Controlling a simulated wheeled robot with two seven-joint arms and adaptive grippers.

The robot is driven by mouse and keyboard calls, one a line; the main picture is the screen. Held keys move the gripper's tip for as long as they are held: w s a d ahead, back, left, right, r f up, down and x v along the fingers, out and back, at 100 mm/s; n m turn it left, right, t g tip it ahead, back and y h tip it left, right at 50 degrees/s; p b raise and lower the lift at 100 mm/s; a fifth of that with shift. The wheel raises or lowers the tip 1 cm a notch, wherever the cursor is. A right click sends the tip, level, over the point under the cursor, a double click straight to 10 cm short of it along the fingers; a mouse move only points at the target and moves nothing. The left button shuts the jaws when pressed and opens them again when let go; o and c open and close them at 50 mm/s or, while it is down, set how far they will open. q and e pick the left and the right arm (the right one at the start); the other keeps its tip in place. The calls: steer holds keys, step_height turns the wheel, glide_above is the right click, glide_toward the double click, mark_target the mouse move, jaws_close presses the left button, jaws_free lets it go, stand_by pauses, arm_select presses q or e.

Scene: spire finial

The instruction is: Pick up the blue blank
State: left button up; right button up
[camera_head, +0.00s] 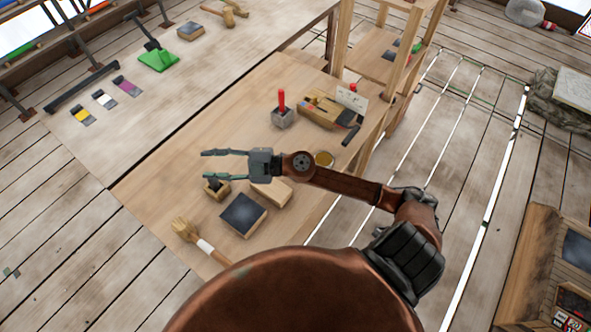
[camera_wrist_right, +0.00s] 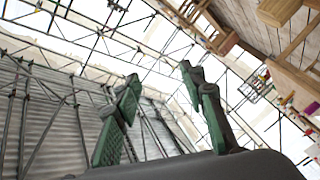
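I cannot make out a plainly blue blank for certain. A wooden block with a dark blue-grey top (camera_head: 243,214) lies on the near table. A smaller block with a similar top (camera_head: 190,31) lies far back on the pale table. My right gripper (camera_head: 207,164) is over the near table, fingers spread and pointing left, with nothing between them. In the head view it appears above and left of the near dark-topped block. The right wrist view also shows its green-padded fingers (camera_wrist_right: 157,90) apart and empty, against scaffolding. My left gripper is not in view.
On the near table are a brush (camera_head: 188,232), a pale wooden block (camera_head: 272,192), a red-handled tool in a grey block (camera_head: 282,112) and a wooden tray (camera_head: 318,116). A wooden shelf frame (camera_head: 372,48) stands at the table's far right.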

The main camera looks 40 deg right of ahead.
steer(key=s+d+f+n+g+h, duration=0.2)
steer(key=d+f+g+h, duration=0.15)
steer(key=f, duration=0.35)
steer(key=s+d+f+n+g+h, duration=0.1)
steer(key=d+f+n+g+h, duration=0.1)
steer(key=d+f+g, duration=0.4)
steer(key=d+f+h, duration=0.1)
steer(key=d+h, duration=0.1)
steer(key=d, duration=0.4)
steer(key=s+d+f+m+g+h, duration=0.1)
steer(key=d+h, duration=0.2)
steer(key=d, duration=0.4)
steer(key=s+d+f+m+g+h, duration=0.1)
steer(key=d+f+h, duration=0.1)
steer(key=d, duration=0.5)
steer(key=shift+f+h, duration=0.1)
steer(key=shift+h, duration=0.35)
steer(key=shift+s+d+f, duration=0.15)
steer(key=shift+d+f, duration=0.15)
steer(key=shift+f, duration=0.5)
steer(key=shift+a+f+p, duration=0.15)
steer(key=shift+f+p, duration=0.05)
steer(key=shift+f, duration=1.3)
steer(key=shift+a+f+p, duration=0.15)
steer(key=shift+f+p, duration=0.05)
steer(key=shift+f, duration=1.3)
jaws_close()
